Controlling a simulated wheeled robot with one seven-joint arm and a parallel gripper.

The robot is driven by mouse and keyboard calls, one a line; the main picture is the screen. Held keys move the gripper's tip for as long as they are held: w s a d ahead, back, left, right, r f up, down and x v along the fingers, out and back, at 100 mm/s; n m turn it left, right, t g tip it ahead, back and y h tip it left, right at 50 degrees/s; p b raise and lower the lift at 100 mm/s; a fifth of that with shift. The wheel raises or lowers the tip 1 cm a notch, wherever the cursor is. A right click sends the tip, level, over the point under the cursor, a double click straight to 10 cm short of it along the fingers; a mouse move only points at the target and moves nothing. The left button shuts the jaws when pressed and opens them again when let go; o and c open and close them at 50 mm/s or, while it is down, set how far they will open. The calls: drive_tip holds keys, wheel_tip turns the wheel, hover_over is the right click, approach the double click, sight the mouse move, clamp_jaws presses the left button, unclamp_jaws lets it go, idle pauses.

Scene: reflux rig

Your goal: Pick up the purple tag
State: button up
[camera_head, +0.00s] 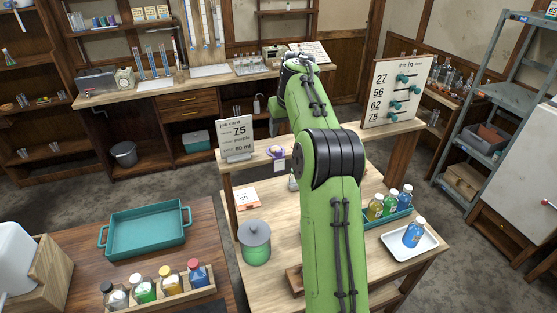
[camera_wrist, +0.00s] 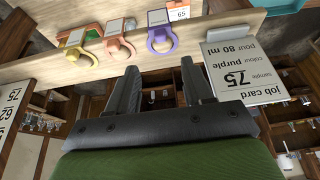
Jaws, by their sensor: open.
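The purple tag (camera_wrist: 160,40) is a ring-shaped tag with a pale label face, at the wooden shelf's edge in the wrist view. It also shows small on the raised shelf in the head view (camera_head: 277,153), left of my arm. My gripper (camera_wrist: 161,76) is open and empty in the wrist view. Its two dark fingers point towards the purple tag, with a gap left between them and it. The tag lies roughly in line with the space between the fingers. In the head view I cannot make out my gripper's fingers.
An orange tag (camera_wrist: 118,46), a yellow tag (camera_wrist: 90,53) and a green tag (camera_wrist: 72,38) sit beside the purple one. The job card (camera_wrist: 243,68) stands close on its other side. A blue-liquid bottle stands in a white tray (camera_head: 394,250) on the bench.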

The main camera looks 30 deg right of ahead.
hover_over(278, 150)
drive_tip(key=s+a, duration=0.1)
drive_tip(key=s, duration=0.1)
wheel_tip(278, 150, down, 4)
drive_tip(key=x, duration=0.4)
drive_tip(key=shift+s+d+f, duration=0.2)
drive_tip(key=shift+s+d, duration=0.05)
drive_tip(key=shift+d, duration=0.05)
drive_tip(key=shift+w+f, duration=0.35)
drive_tip(key=shift+s, duration=0.2)
drive_tip(key=c, duration=0.9)
